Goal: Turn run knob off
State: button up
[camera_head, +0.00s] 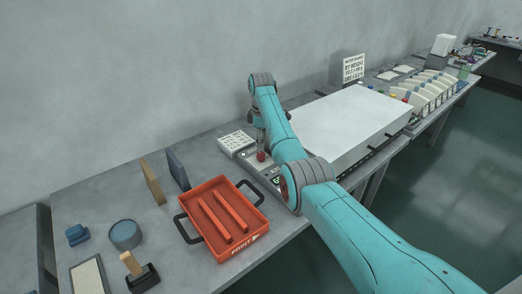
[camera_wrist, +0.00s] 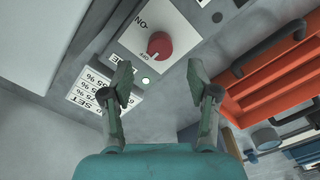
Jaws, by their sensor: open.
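The run knob (camera_wrist: 160,44) is red and sits on a white plate marked ON and OFF in the wrist view. A small pale mark shows on its lower-left edge, close to the OFF lettering; I cannot tell its setting for sure. My gripper (camera_wrist: 160,82) is open and empty, its two fingers spread on either side below the knob in the picture, with none seen touching it. In the head view the red knob (camera_head: 262,156) shows just below my gripper (camera_head: 260,142), on the grey control panel.
An orange tray (camera_head: 222,217) with black handles stands left of the panel. A large white-topped unit (camera_head: 345,122) lies right, behind my arm.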

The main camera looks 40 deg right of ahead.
aim_at(261, 153)
notch_tip(261, 153, up, 6)
dwell(0.8)
